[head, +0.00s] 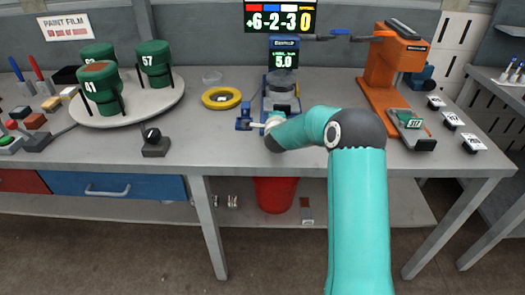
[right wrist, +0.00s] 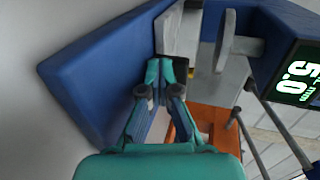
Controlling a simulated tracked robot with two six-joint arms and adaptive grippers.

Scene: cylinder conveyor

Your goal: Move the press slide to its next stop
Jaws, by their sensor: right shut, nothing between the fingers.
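A blue stand (head: 268,97) with a display reading 5.0 stands at the back of the bench and carries a grey round part. A blue block (head: 243,119) sits at its front left; in the right wrist view a large blue block (right wrist: 88,85) fills the left. My right gripper (head: 256,125) is shut and empty, its fingertips (right wrist: 160,68) close by this block and some grey plates (right wrist: 230,42). I cannot tell whether they touch. An orange press (head: 381,62) stands to the right, with a part marked 317 (head: 411,119) at its front. Which part is the slide is unclear. My left gripper is out of view.
A round tray (head: 130,112) with green numbered cylinders stands at the left, a yellow ring (head: 221,98) nearer the middle. Small labelled items (head: 452,119) lie at the right. The front middle of the bench is clear.

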